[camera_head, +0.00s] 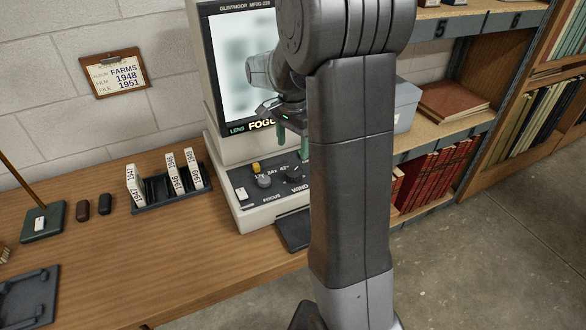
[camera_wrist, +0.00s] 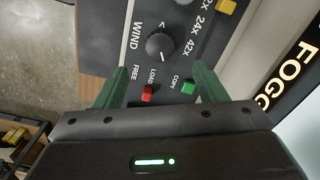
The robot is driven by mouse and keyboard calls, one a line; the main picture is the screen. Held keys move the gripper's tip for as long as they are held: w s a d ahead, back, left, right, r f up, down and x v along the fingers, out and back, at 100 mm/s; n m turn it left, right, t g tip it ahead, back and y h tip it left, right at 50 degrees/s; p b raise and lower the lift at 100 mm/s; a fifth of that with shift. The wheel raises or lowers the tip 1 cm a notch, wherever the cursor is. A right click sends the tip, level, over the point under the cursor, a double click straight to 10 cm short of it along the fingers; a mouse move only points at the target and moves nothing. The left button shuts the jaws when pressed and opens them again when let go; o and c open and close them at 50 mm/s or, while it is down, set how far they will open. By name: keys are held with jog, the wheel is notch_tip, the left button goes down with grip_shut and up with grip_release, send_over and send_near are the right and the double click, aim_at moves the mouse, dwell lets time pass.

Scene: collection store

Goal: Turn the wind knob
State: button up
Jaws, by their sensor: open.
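The wind knob (camera_wrist: 160,46) is a round black knob beside the word WIND on the dark control panel. In the head view the wind knob (camera_head: 294,174) shows just left of my arm, on the panel of the microfilm reader (camera_head: 262,212). My gripper (camera_wrist: 158,78) is open, its two green fingers apart, with the knob framed between and just beyond their tips. Nothing is between the fingers. In the head view my gripper (camera_head: 292,150) is above the panel, partly hidden by my arm.
A red button (camera_wrist: 148,91) and a green button (camera_wrist: 188,87) sit close to the knob. A focus knob (camera_head: 264,181) and a yellow button (camera_head: 256,167) are on the same panel. A rack (camera_head: 160,190) of labelled boxes stands left of the reader on the wooden desk (camera_head: 150,265).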

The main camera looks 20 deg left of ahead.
aim_at(294, 171)
notch_tip(294, 171, down, 9)
jog(key=shift+f, duration=0.1)
dwell(0.3)
jog(key=c, duration=1)
jog(key=n, duration=1.1)
jog(key=shift+d+n, duration=0.1)
jog(key=shift+n, duration=0.3)
jog(key=shift+w, duration=0.1)
